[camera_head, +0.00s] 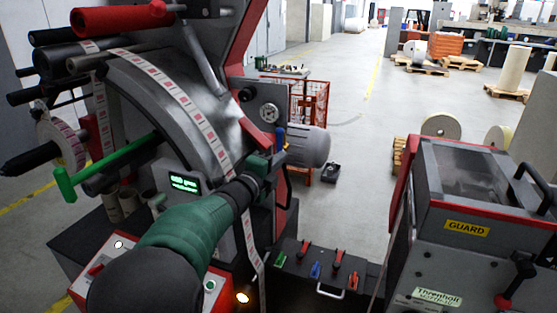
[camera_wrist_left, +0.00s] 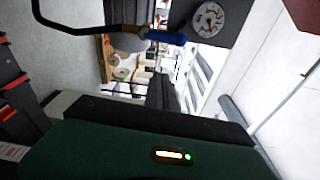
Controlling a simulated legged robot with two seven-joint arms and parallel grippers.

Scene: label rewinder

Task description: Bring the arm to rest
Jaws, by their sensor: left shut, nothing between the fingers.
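My left arm, green with a black elbow, comes in from the lower left in the head view and reaches up and right. My left gripper (camera_head: 272,158) is shut and empty in front of the label rewinder (camera_head: 170,85), near its grey motor (camera_head: 308,146). A strip of printed labels (camera_head: 205,125) runs down the machine and passes behind my arm. In the left wrist view my dark fingers (camera_wrist_left: 165,95) point away from the green gripper body, with nothing held. A round gauge (camera_wrist_left: 208,19) shows beyond them. My right gripper is not in view.
A green lever (camera_head: 105,168) and a lit display (camera_head: 184,184) are left of my forearm. A black tool box (camera_head: 325,270) with coloured handles stands below. A red-edged guarded machine (camera_head: 470,215) stands at right.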

